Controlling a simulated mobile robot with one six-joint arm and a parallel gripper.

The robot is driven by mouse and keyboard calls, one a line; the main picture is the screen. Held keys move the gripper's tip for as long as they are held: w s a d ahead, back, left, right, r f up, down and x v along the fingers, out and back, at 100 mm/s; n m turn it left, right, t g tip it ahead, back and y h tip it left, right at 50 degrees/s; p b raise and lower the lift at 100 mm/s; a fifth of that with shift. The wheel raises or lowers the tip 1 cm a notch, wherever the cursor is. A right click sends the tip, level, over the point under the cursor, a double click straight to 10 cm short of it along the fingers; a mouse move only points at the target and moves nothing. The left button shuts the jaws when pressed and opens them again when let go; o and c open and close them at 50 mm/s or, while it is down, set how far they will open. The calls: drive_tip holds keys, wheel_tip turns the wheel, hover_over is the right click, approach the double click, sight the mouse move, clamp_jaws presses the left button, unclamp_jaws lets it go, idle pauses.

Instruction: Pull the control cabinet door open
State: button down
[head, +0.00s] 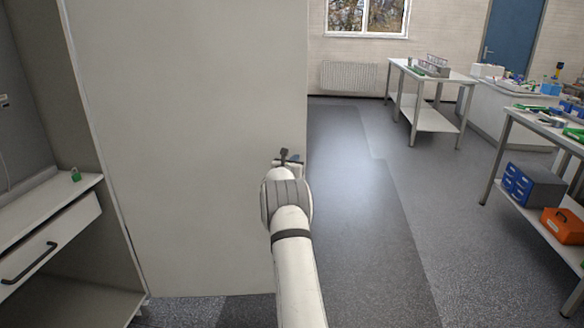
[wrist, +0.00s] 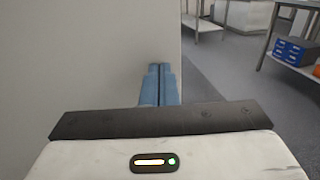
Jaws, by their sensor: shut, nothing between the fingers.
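The control cabinet door (head: 200,130) is a large plain pale grey panel. It stands swung open, with the cabinet's inside (head: 25,90) visible to its left. Its free edge is on the right, and it also fills the left of the wrist view (wrist: 80,60). My gripper (head: 293,158) is at the door's free edge, around mid-panel in the head view. In the wrist view its blue fingers (wrist: 160,68) are together, empty, pointing forward in front of the door face just left of that edge. I cannot tell whether they touch the door. No door handle shows clearly.
Inside the cabinet are a drawer (head: 50,240) with a dark handle and a green padlock-like item (head: 76,175) on a ledge. Open grey floor (head: 370,220) lies right of the door. A bench (head: 430,75) and a shelf table (head: 545,130) stand at the right.

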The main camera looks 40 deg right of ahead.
drive_tip(key=s+a+r+m+g+y, duration=0.1)
drive_tip(key=s+a+r+m+g, duration=0.15)
drive_tip(key=s+a+m, duration=0.4)
drive_tip(key=s+a+r+m+g+y, duration=0.1)
drive_tip(key=s+a+r+m+g, duration=0.2)
drive_tip(key=s+a, duration=0.7)
drive_tip(key=s+a+r+m+g+y, duration=0.1)
drive_tip(key=s+a+r+m, duration=0.4)
drive_tip(key=s, duration=0.6)
drive_tip(key=s+a+m+y+p, duration=0.2)
drive_tip(key=s+a+m+y, duration=0.1)
drive_tip(key=s+a, duration=0.4)
drive_tip(key=s+a+f+m+y+p, duration=0.1)
drive_tip(key=s+a+m+y, duration=0.3)
drive_tip(key=a, duration=0.9)
drive_tip(key=s+a+m+y+p, duration=0.3)
drive_tip(key=s+a+y, duration=0.2)
drive_tip(key=s+a, duration=0.5)
drive_tip(key=shift+s+f+g+p, duration=0.3)
drive_tip(key=shift+f+g+p, duration=0.05)
drive_tip(key=shift+g, duration=0.1)
